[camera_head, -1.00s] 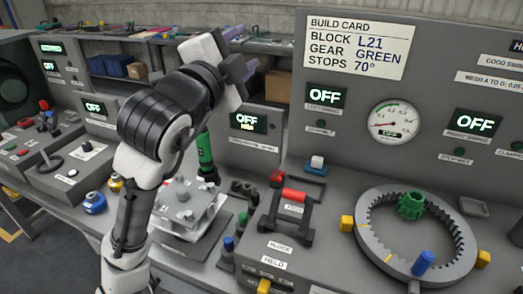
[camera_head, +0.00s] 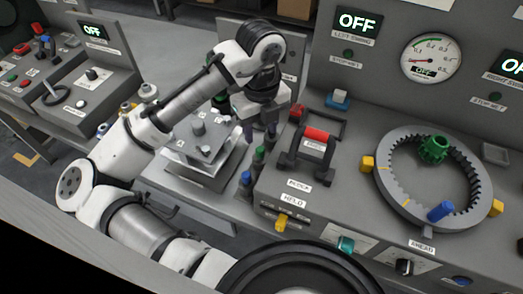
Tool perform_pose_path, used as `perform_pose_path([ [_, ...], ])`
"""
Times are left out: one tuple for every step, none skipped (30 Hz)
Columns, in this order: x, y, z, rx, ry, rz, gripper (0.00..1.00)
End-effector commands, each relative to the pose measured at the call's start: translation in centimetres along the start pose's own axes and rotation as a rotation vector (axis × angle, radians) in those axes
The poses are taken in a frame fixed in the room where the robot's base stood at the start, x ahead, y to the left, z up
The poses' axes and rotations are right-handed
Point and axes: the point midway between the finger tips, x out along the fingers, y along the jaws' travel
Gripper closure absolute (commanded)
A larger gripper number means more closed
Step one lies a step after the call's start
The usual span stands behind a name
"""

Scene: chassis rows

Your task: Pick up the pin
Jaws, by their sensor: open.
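My gripper (camera_head: 259,133) points down, with its jaws apart, over the far end of a short row of upright pegs between a pale metal fixture and the grey console. A blue-topped peg (camera_head: 246,179) stands nearest in that row, and a green-topped peg (camera_head: 259,154) stands just behind it, below the fingers. Whether anything stands between the fingers is hard to tell. Another blue pin (camera_head: 440,211) stands on the toothed ring (camera_head: 384,196) at right, well away from my gripper. I cannot tell which of these is the task's pin.
The metal fixture (camera_head: 203,150) is left of my gripper. A green gear (camera_head: 433,150) sits inside the ring. Upright panels with displays (camera_head: 357,22) rise behind.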

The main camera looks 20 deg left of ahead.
Motion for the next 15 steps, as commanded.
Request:
perform_pose_path([
  [0.9,0.1,0.0,-0.001,0.001,0.001,0.54],
  [1.4,0.1,-0.1,0.000,0.001,0.000,0.54],
  [2.0,0.0,0.0,0.000,0.000,-0.001,0.54],
  [2.5,0.0,0.0,-0.001,0.000,-0.001,0.54],
  [2.9,0.0,0.0,-0.001,0.001,-0.001,0.54],
  [3.2,0.0,0.0,-0.001,-0.001,-0.002,0.54],
  [3.5,0.0,0.0,-0.002,-0.001,-0.003,0.54],
  [3.7,0.0,0.0,-0.001,-0.001,-0.002,0.54],
  [3.9,0.0,0.0,-0.001,-0.001,-0.002,0.54],
  [4.0,0.0,0.1,-0.001,-0.001,-0.002,0.54],
  [4.1,0.0,0.1,-0.001,-0.001,-0.002,0.54],
  [4.4,-0.1,0.2,-0.001,-0.002,-0.003,0.54],
  [4.7,-0.1,0.2,-0.001,-0.001,-0.002,0.54],
  [5.0,-0.1,0.3,-0.001,-0.001,-0.002,0.54],
  [5.5,-0.1,0.4,-0.001,-0.001,-0.002,0.54],
])
